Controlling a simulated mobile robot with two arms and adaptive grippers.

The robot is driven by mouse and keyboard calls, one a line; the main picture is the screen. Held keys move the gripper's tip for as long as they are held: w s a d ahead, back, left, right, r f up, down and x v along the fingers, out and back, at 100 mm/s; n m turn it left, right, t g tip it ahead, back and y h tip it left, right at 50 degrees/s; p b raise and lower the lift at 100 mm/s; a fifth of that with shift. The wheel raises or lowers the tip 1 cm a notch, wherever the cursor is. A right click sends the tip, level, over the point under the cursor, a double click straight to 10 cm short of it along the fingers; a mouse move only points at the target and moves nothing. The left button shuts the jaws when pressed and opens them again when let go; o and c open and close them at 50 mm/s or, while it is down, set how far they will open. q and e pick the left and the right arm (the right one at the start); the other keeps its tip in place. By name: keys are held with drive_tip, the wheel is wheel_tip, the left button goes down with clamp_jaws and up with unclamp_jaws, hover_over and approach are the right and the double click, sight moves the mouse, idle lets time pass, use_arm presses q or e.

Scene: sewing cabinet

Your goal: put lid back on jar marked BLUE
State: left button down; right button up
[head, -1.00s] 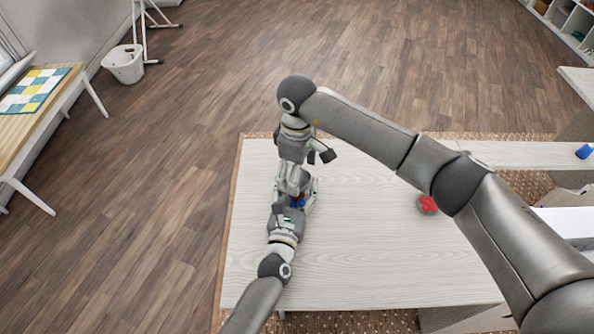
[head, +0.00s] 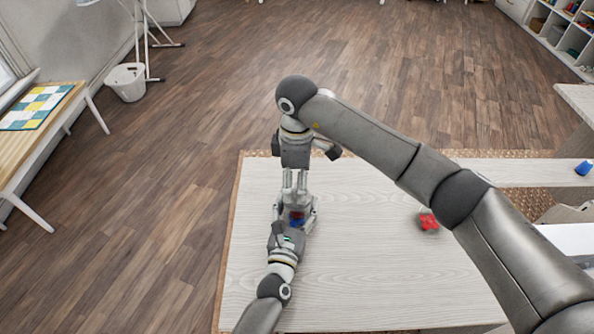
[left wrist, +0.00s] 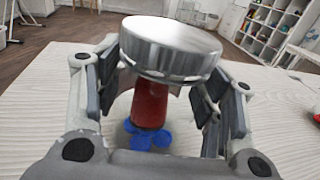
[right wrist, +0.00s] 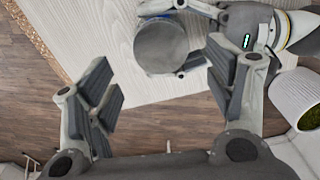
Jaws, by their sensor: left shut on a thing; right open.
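A clear jar with blue pieces (left wrist: 148,134) and a red piece (left wrist: 151,104) inside stands between the fingers of my left gripper (left wrist: 160,88), which is shut on it. In the head view, the left gripper (head: 297,212) is near the table's left side. A round silver lid (left wrist: 171,47) is on top of the jar; whether it is fully seated I cannot tell. The lid also shows from above in the right wrist view (right wrist: 161,47). My right gripper (head: 295,186) is open and empty, just beyond the jar. No BLUE marking is readable.
A blurry container with red contents (head: 428,221) stands on the white table (head: 360,270), to the right under my right arm. A blue item (head: 584,168) sits on the surface at far right. A white ribbed pot (right wrist: 296,98) shows in the right wrist view. The table's middle is clear.

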drive_tip(key=n, duration=0.7)
drive_tip(key=shift+r, duration=0.25)
drive_tip(key=n, duration=0.6)
drive_tip(key=shift+a+r+n, duration=0.1)
drive_tip(key=shift+r+n, duration=0.15)
drive_tip(key=shift+n, duration=0.15)
drive_tip(key=n, duration=0.6)
drive_tip(key=shift+r+n, duration=0.2)
drive_tip(key=shift+n, duration=0.2)
drive_tip(key=n, duration=0.3)
drive_tip(key=shift+r, duration=0.15)
drive_tip(key=n, duration=0.5)
drive_tip(key=shift+r, duration=0.15)
drive_tip(key=n, duration=0.5)
drive_tip(key=shift+r, duration=0.1)
drive_tip(key=n, duration=0.3)
drive_tip(key=shift+r+n, duration=0.15)
drive_tip(key=shift+n, duration=0.25)
drive_tip(key=n, duration=0.4)
drive_tip(key=shift+r+n, duration=0.1)
drive_tip(key=shift+n, duration=0.3)
drive_tip(key=n, duration=0.3)
drive_tip(key=shift+r+n, duration=0.1)
drive_tip(key=shift+n, duration=0.3)
